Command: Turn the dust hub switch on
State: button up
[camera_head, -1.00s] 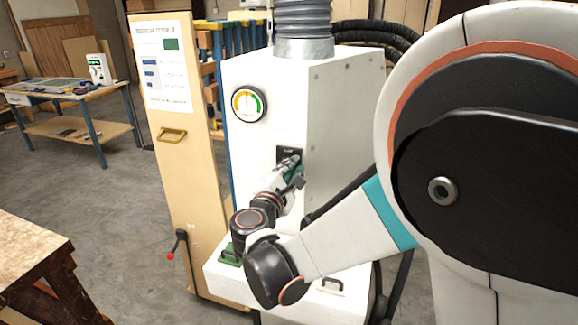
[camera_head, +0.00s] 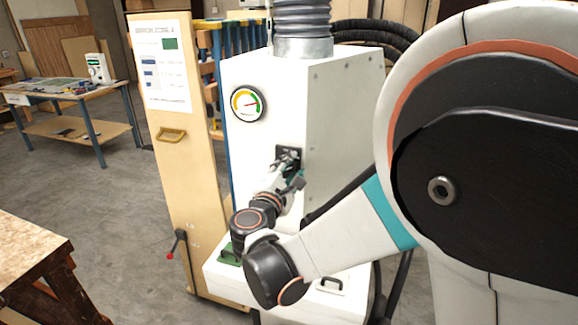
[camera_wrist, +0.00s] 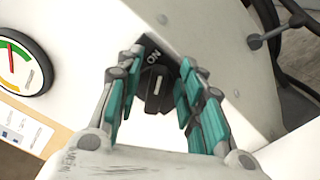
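The dust hub (camera_head: 320,120) is a white cabinet with a dark switch plate (camera_head: 291,153) on its front. In the wrist view the switch's black knob (camera_wrist: 157,92) has a white mark lined up roughly toward the "ON" label (camera_wrist: 154,57). My gripper (camera_head: 281,164) is in front of the plate. In the wrist view my gripper (camera_wrist: 158,104) is open, with teal-padded fingers on both sides of the knob and visible gaps between.
A tall beige panel (camera_head: 180,215) with a yellow handle stands left of the hub. A wooden table (camera_head: 30,250) is at the near left, and a workbench (camera_head: 70,95) is farther back. Black hoses (camera_head: 375,38) run behind the hub. Open floor lies between the table and panel.

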jog(key=v, duration=0.7)
jog(key=shift+s, duration=0.2)
